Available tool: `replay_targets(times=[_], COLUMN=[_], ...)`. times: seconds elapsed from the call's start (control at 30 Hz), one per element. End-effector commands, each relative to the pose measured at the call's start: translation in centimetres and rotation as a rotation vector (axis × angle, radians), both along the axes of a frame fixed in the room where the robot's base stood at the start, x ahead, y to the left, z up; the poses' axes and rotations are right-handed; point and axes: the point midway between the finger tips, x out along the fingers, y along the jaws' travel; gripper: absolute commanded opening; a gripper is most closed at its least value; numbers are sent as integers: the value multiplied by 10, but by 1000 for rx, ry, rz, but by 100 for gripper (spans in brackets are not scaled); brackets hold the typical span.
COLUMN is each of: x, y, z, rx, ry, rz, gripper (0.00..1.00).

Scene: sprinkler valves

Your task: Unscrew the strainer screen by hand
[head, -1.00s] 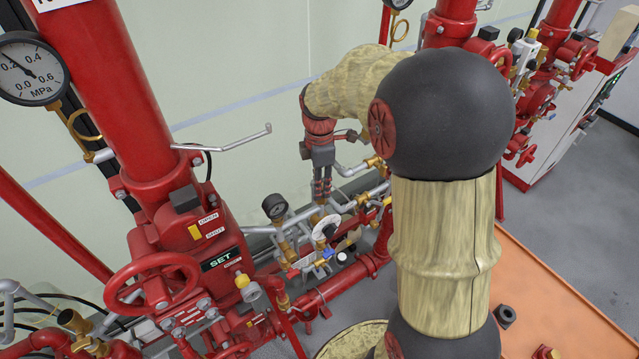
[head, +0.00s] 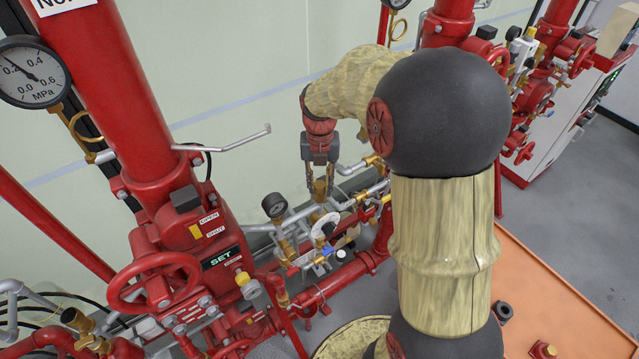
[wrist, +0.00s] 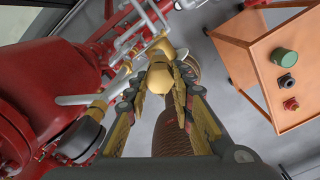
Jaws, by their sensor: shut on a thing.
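My gripper (head: 320,198) points down among the brass fittings and silver pipes beside the large red valve riser. In the wrist view its two fingers (wrist: 166,84) close around a tan-brass hex-ended fitting (wrist: 160,78), which I take for the head of the strainer screen. Its lower part is hidden by the fingers. A brown, mesh-textured rounded body (wrist: 172,132) shows between the fingers; I cannot tell whether it joins the fitting.
A pressure gauge (head: 275,206) and thin pipes stand close left of the gripper. The red riser (head: 110,90) and handwheel (head: 153,284) are further left. An orange cart (wrist: 268,62) stands right, carrying a green-topped round piece (wrist: 286,57). Grey floor lies between.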

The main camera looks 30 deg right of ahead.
Motion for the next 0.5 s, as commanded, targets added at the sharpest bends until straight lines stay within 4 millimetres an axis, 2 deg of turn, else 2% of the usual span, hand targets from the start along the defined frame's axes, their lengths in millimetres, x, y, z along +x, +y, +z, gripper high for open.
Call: replay_targets(times=[0.2,0.23,0.5], x=[0,0,0], y=[0,0,0], z=[0,0,0], rx=[0,0,-1], ry=[0,0,-1], rz=[5,5,3], gripper=[0,25,41])
